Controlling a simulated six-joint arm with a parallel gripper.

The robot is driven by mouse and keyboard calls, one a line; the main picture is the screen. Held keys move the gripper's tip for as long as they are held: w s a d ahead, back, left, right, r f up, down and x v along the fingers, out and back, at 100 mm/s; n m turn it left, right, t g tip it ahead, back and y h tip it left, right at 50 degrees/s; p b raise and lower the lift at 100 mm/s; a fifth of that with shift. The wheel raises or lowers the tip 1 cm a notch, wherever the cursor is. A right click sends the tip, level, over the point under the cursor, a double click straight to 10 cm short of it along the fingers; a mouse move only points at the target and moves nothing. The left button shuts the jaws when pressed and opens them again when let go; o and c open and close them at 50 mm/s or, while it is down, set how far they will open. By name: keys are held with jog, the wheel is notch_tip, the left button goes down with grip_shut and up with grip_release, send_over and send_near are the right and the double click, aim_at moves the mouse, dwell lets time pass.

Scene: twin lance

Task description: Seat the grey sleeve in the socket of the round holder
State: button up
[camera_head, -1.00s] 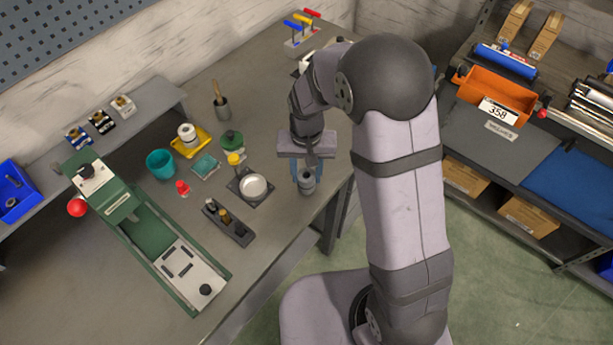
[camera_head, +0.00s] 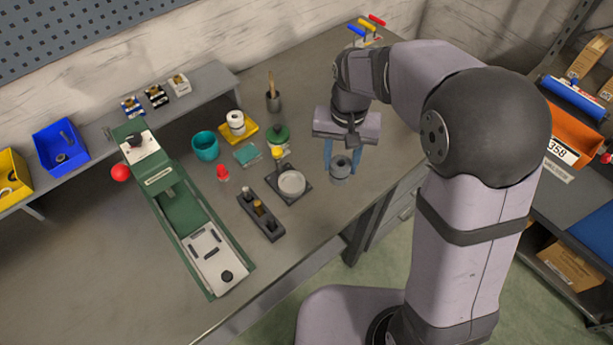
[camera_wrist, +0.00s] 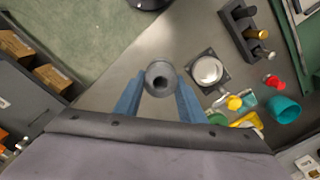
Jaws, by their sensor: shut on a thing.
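The grey sleeve (camera_head: 341,170) is a short round piece with a dark hole in its end. My gripper (camera_head: 341,173) is shut on it, with one blue finger on each side. The wrist view shows the sleeve (camera_wrist: 160,79) end-on between the fingertips (camera_wrist: 161,84). In the head view it appears to the right of a pale round piece (camera_head: 291,182) on a dark square plate (camera_head: 299,197), clearly apart from it. This pale piece may be the round holder; I cannot make out a socket in it. It also shows in the wrist view (camera_wrist: 207,70).
Left of the plate is a dark rack (camera_head: 269,228) with upright pegs. Behind stand a green round pot (camera_head: 279,136), a yellow tray (camera_head: 250,134), a teal cup (camera_head: 205,147) and a red piece (camera_head: 222,172). A green press-like device (camera_head: 185,205) lies further left. The table's front edge is close.

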jog(key=a+n, duration=0.1)
jog(key=a, duration=0.3)
notch_tip(320, 180, up, 10)
jog(key=n, duration=0.3)
send_over(291, 183)
jog(key=shift+f, duration=0.1)
jog(key=shift+f, duration=0.1)
notch_tip(291, 183, down, 14)
jog(key=p, duration=0.3)
jog(key=shift+f, duration=0.15)
jog(key=shift+f+p, duration=0.75)
jog(key=shift+f, duration=1)
